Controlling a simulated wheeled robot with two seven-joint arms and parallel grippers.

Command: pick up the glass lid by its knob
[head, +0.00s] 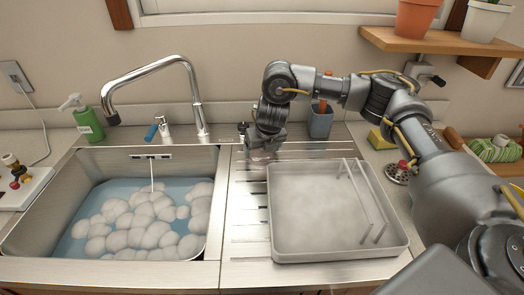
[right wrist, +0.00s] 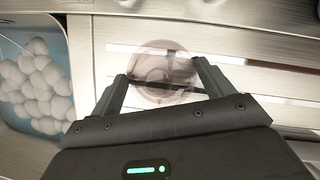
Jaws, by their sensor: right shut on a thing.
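The glass lid (right wrist: 152,66) is a round, see-through disc in the right wrist view, between and just beyond the fingers of my right gripper (right wrist: 163,84). That gripper is shut on the lid; its exact contact with the knob is hard to make out through the clear glass. In the head view, my right gripper (head: 263,152) points down over the slotted steel drainboard (head: 240,245), near its back left part. The lid is hardly visible there under the fingers. I cannot tell whether it touches the board. My left gripper is not in view.
A clear, shallow square tray (head: 310,255) stands on the drainboard just right of the gripper. A sink (head: 35,235) with foamy water is to the left, with a tall faucet (head: 198,105) behind. A grey cup (head: 320,124) stands behind the drainboard. The drainboard's front left strip is clear.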

